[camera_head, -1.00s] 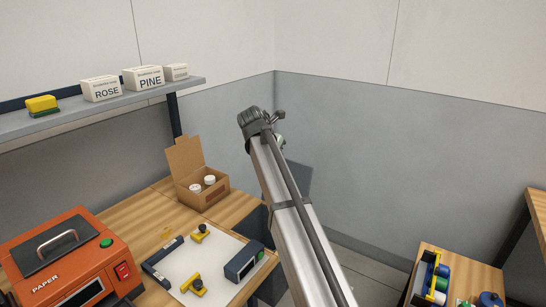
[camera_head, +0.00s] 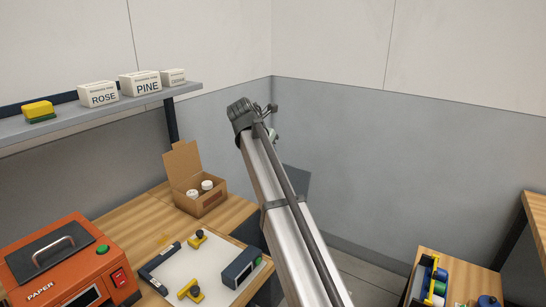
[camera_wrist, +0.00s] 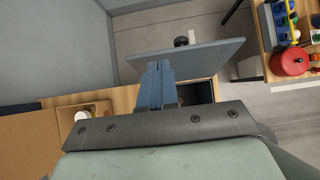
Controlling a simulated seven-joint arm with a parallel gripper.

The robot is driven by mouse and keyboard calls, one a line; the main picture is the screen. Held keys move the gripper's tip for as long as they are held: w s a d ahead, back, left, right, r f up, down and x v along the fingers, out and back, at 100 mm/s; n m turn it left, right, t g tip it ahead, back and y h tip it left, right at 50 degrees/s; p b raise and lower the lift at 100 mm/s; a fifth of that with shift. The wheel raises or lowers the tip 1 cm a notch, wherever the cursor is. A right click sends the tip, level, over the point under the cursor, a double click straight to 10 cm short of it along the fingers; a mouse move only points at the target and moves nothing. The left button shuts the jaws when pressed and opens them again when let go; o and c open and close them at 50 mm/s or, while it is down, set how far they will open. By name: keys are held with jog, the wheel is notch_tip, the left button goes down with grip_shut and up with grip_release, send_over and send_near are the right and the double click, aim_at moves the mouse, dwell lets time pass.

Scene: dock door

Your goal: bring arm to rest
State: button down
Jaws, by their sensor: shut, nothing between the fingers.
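My arm rises from the bottom of the head view to its bend near the wall corner. My gripper shows in the wrist view (camera_wrist: 158,84), with its two blue-grey fingers together and nothing between them. It is over the edge of the wooden bench, in front of a flat grey panel (camera_wrist: 205,57). In the head view the fingers are hidden behind the arm.
An open cardboard box (camera_head: 207,200) with white-lidded jars, a white board (camera_head: 205,268) with yellow-handled tools, and an orange machine (camera_head: 70,258) stand on the left bench. A shelf (camera_head: 100,107) holds labelled boxes. A second bench (camera_head: 452,263) is at right.

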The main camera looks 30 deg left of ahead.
jog(key=shift+w+v, duration=0.2)
jog(key=shift+v, duration=2.2)
